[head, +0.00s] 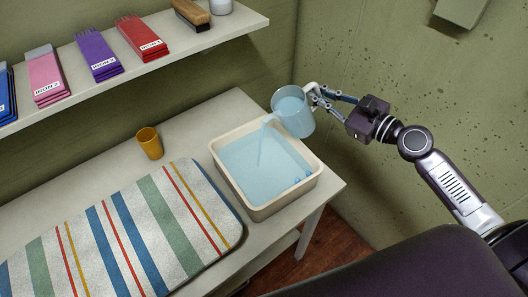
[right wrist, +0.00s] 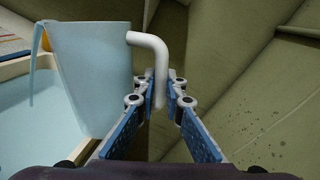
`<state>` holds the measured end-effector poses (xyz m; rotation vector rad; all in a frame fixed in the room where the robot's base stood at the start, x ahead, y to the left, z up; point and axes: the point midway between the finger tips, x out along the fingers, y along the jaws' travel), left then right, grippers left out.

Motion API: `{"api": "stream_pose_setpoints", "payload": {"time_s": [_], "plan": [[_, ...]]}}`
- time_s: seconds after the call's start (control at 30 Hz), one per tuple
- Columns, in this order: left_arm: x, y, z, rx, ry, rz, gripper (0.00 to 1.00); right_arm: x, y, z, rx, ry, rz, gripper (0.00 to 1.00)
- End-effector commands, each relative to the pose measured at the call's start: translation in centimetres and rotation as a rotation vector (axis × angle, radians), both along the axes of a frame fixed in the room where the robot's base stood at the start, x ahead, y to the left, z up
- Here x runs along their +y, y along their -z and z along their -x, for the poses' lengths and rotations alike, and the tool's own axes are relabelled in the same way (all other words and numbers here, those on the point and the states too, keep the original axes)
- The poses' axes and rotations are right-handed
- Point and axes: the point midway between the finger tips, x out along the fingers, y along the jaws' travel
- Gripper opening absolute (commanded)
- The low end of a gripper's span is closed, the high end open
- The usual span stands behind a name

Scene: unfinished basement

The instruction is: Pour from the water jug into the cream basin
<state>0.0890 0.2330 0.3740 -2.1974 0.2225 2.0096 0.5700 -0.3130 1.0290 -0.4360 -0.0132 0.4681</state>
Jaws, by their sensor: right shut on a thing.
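The water jug (head: 294,114) is clear, pale blue and holds water. It is tilted over the back right part of the cream basin (head: 284,207), its spout toward the left. A thin stream runs from the spout into the water in the basin. My right gripper (head: 318,97) is shut on the jug's white handle. In the right wrist view the fingers (right wrist: 160,100) close around the handle, with the jug (right wrist: 90,75) to their left and the basin (right wrist: 14,68) at the left edge. My left gripper is not in view.
The basin stands at the right end of a pale table (head: 85,182). The green wall is close behind the jug.

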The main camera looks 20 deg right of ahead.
Motion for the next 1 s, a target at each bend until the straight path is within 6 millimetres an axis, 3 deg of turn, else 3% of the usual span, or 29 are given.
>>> {"api": "stream_pose_setpoints", "payload": {"time_s": [0.07,1.0], "plan": [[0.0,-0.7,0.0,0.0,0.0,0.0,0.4,0.0,-0.7,0.0,-0.011,0.001,0.021,0.0],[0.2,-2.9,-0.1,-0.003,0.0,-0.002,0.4,0.1,-1.3,0.0,-0.032,0.002,0.095,0.0]]}}
